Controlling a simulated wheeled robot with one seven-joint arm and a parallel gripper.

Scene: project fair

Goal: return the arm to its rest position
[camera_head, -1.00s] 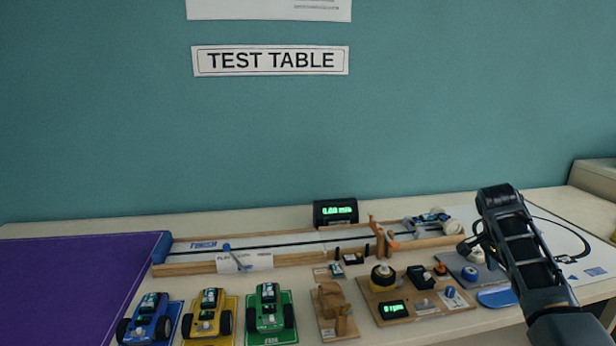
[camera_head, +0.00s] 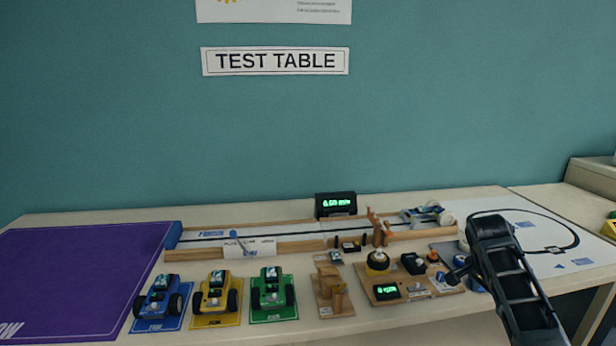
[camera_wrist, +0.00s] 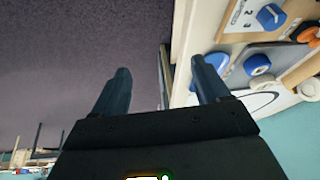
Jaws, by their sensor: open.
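My arm reaches up from the lower right in the head view, in front of the right part of the test table (camera_head: 250,333). My gripper (camera_wrist: 162,75) shows in the wrist view with its two dark fingers apart and nothing between them. Beyond the fingers are the grey floor (camera_wrist: 70,60) and the table's edge. In the head view the fingertips are small and partly hidden by the arm.
Blue (camera_head: 160,300), yellow (camera_head: 215,297) and green (camera_head: 271,291) cars stand on the table. A wooden board with a dial (camera_head: 377,262) lies close left of my arm. A track with a display (camera_head: 336,204) runs behind. A purple mat (camera_head: 70,280) covers the left.

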